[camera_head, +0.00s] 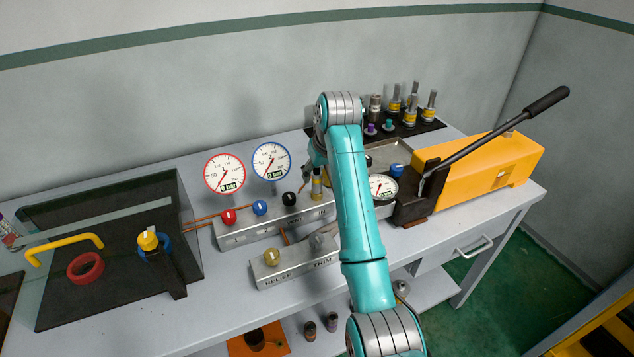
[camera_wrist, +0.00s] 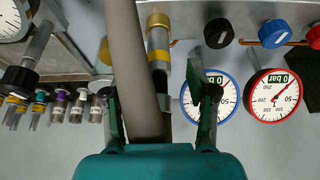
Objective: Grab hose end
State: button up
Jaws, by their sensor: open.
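My gripper (camera_wrist: 150,75) is open and points down over the back of the bench, its two fingers apart. In the wrist view a silver fitting with a yellow band (camera_wrist: 158,45) lies between the fingers, and so does a thick grey hose-like tube (camera_wrist: 128,50) beside it. Neither is clasped. I cannot tell whether the tube and the fitting are joined. In the head view my gripper (camera_head: 314,168) is just above the yellow-banded fitting (camera_head: 316,188), beside the black knob of the manifold. My arm hides part of this area.
The grey manifold (camera_head: 240,232) carries red, blue and black knobs and two round gauges close behind. A RELIEF/TRIM block (camera_head: 272,276) lies in front. A yellow hand pump (camera_head: 505,165) with a long lever stands right. Several fittings stand on a black mat (camera_head: 433,126) behind.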

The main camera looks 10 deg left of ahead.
aim_at(317, 181)
jog(key=shift+x, duration=2.6)
jog(key=shift+d, duration=0.1)
grip_shut()
